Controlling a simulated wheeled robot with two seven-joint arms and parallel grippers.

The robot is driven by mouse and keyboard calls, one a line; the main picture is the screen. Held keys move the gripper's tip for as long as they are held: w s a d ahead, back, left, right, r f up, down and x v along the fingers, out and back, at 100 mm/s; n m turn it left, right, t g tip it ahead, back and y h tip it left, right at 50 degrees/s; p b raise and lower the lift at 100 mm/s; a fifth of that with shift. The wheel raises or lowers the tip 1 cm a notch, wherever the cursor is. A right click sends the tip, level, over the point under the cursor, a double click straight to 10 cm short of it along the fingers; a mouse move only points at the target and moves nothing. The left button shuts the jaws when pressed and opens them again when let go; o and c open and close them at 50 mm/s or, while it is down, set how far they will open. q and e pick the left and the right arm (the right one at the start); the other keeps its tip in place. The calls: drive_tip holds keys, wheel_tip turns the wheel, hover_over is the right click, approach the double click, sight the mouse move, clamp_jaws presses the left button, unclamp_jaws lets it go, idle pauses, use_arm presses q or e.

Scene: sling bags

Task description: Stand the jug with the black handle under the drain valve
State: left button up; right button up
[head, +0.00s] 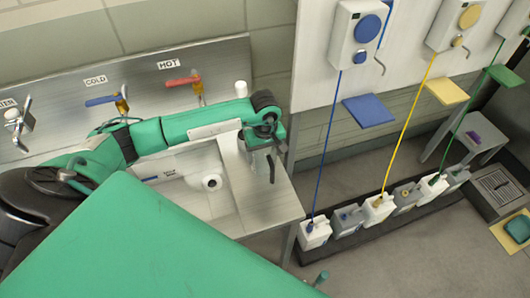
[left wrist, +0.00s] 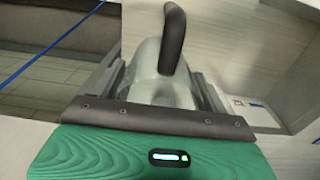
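The jug, grey and translucent with a black curved handle, stands out in the left wrist view (left wrist: 150,75). It sits between the two fingers of my left gripper (left wrist: 158,88), which look close against its sides. In the head view my left gripper (head: 262,138) is over the steel drainboard right of the sink basin, and the black handle (head: 271,168) hangs below it. Most of the jug is hidden there by the gripper. I cannot tell whether the jug touches the drainboard. I cannot make out the drain valve. My right gripper is not in view.
The steel sink (head: 195,180) has hot (head: 184,82) and cold (head: 105,100) taps behind my arm. Several containers (head: 378,208) stand on a dark low rack at right, with blue, yellow and green tubes above. A grey stool (head: 478,140) stands farther right. The floor in front is clear.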

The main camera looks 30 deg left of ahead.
use_arm(q)
drive_tip(key=o, duration=0.3)
drive_tip(key=shift+r, duration=0.1)
